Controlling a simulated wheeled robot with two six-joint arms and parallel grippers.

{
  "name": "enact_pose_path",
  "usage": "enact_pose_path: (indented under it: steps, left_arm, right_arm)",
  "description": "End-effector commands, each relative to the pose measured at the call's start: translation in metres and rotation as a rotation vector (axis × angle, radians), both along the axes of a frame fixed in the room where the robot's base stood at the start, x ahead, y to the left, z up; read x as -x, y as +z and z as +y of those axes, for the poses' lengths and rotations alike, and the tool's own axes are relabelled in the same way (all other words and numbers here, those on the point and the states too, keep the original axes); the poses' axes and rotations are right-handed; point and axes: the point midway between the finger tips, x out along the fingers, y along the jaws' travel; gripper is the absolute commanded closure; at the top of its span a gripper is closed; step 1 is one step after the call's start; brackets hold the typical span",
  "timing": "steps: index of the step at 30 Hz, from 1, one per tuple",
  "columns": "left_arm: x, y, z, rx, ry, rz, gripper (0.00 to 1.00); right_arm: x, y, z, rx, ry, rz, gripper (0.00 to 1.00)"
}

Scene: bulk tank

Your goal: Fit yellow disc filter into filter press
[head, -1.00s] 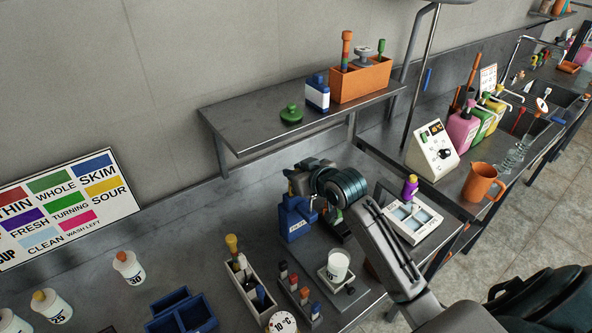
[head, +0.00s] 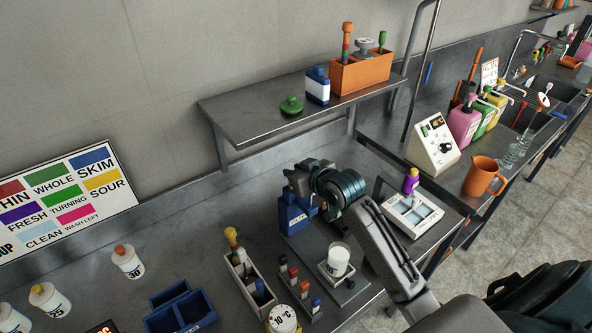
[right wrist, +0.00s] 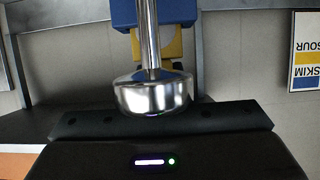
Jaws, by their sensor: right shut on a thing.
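The blue filter press (head: 291,215) stands upright on the steel bench. My right gripper (head: 299,181) is at its top and hides part of it. In the right wrist view, upside down, a silver rod with a flared silver knob (right wrist: 153,95) runs from blue and yellow parts to the gripper's dark body. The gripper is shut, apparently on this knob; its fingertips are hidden. A yellow part (right wrist: 172,43) shows behind the rod; I cannot tell whether it is the disc filter. No yellow disc stands out clearly in the head view. My left gripper is not in view.
A white cup (head: 338,260) stands in front of the press. A white rack (head: 246,278) and a small rack of coloured pieces stand left of it. A pale tray (head: 412,216) lies to the right. A shelf (head: 240,118) hangs behind.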

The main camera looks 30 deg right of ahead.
Motion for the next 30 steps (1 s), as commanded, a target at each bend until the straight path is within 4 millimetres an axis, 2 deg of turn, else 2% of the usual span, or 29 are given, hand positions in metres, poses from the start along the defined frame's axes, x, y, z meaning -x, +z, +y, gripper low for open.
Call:
enact_pose_path:
  steps: [17, 18, 21, 30]
  left_arm:
    - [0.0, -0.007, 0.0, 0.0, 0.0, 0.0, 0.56]
    - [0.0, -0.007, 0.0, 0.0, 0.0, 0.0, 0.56]
    - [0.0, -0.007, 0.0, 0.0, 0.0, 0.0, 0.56]
    - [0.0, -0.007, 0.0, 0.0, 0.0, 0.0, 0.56]
  right_arm:
    - [0.0, -0.015, 0.0, -0.001, 0.0, 0.002, 1.0]
    - [0.0, -0.015, 0.0, -0.001, 0.0, 0.002, 0.73]
    - [0.0, -0.015, 0.0, -0.001, 0.0, 0.002, 0.54]
    - [0.001, -0.015, 0.0, 0.0, 0.0, 0.002, 0.52]
